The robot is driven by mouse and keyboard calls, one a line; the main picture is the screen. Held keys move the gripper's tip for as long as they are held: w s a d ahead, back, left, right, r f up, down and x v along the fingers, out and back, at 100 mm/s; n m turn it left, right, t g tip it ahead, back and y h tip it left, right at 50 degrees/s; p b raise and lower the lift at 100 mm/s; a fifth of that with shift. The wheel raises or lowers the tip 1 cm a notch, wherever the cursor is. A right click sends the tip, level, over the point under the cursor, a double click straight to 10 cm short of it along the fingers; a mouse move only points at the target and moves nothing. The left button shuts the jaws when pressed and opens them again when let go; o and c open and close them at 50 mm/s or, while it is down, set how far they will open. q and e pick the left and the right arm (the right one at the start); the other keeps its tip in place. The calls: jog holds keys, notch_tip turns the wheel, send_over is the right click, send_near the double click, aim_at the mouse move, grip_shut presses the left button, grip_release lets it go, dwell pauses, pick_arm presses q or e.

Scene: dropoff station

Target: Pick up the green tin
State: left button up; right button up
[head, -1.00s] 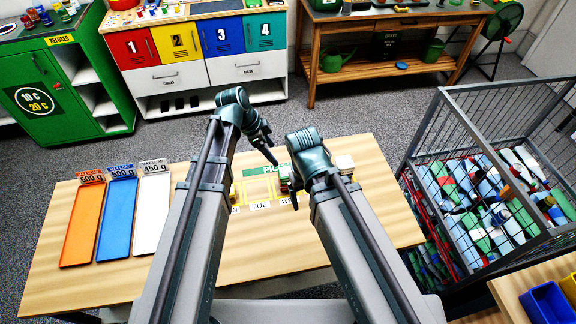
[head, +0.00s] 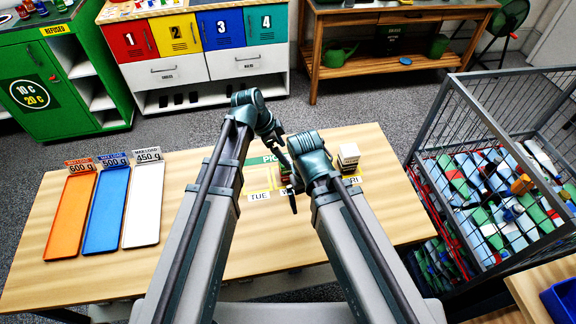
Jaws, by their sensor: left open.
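A small item with green and red on it (head: 285,181) shows only in part on the table, between my two arms. I cannot tell whether it is the green tin, as my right wrist and fingers cover much of that spot. My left gripper (head: 280,139) is open, and its tip is above the far part of the table, close to my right wrist. My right gripper (head: 293,200) points down over the middle of the table; its jaws are too small and dark to read.
The wooden table (head: 180,268) has orange (head: 68,218), blue (head: 106,212) and white (head: 143,208) trays at left. A pale, dark-banded stack (head: 348,156) stands near day labels (head: 258,197). A metal cage (head: 450,165) of containers stands at right. Numbered cabinets (head: 190,45) stand behind.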

aim_at(288, 159)
pick_arm(q)
jog(key=b+x, duration=0.4)
jog(key=x, duration=0.1)
jog(key=shift+a+f+b, duration=0.15)
jog(key=shift+f+b, duration=0.1)
jog(key=shift+b, duration=0.15)
pick_arm(e)
notch_tip(288, 159, down, 5)
pick_arm(q)
jog(key=shift+r, duration=0.1)
pick_arm(e)
jog(key=shift+r, duration=0.1)
pick_arm(q)
jog(key=c, duration=1.4)
